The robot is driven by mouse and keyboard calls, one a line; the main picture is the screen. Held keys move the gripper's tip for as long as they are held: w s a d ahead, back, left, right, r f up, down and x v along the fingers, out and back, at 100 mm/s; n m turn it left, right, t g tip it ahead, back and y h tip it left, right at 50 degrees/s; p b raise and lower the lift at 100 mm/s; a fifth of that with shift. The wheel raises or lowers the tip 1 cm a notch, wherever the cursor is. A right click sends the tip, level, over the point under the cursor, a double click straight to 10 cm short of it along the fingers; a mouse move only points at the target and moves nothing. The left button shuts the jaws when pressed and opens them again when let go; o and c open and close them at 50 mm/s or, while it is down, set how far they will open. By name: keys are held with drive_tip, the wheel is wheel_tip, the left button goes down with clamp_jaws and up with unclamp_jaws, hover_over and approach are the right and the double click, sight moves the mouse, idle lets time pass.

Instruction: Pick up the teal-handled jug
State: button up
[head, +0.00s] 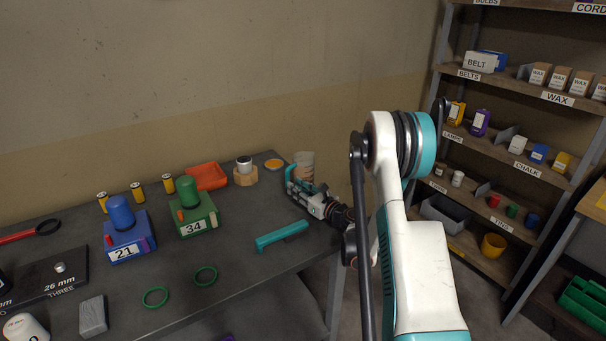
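A pale, brownish-grey jug (304,160) stands upright at the back right of the dark table. Teal shows just in front of it, at its lower left; I cannot tell whether this is its handle or part of my gripper. My gripper (296,184) reaches in from the right, low over the table, directly in front of the jug. It hides the jug's lower part. The fingers are small and overlap the teal, so I cannot tell whether they touch or hold anything.
A teal bar-shaped tool (281,236) lies in front of my gripper. An orange tray (206,177), a cup on a wooden block (245,178) and an orange disc (274,164) are left of the jug. Blue (130,238) and green (195,215) blocks stand farther left. Shelves (520,170) are at right.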

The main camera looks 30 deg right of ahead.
sight(288, 180)
drive_tip(key=shift+r+b+x, duration=0.15)
drive_tip(key=shift+b+x, duration=0.25)
drive_tip(key=shift+x, duration=0.95)
drive_tip(key=shift+r+b+x, duration=0.15)
drive_tip(key=shift+b+x, duration=0.2)
drive_tip(key=shift+x, duration=1.05)
drive_tip(key=shift+c, duration=0.5)
clamp_jaws()
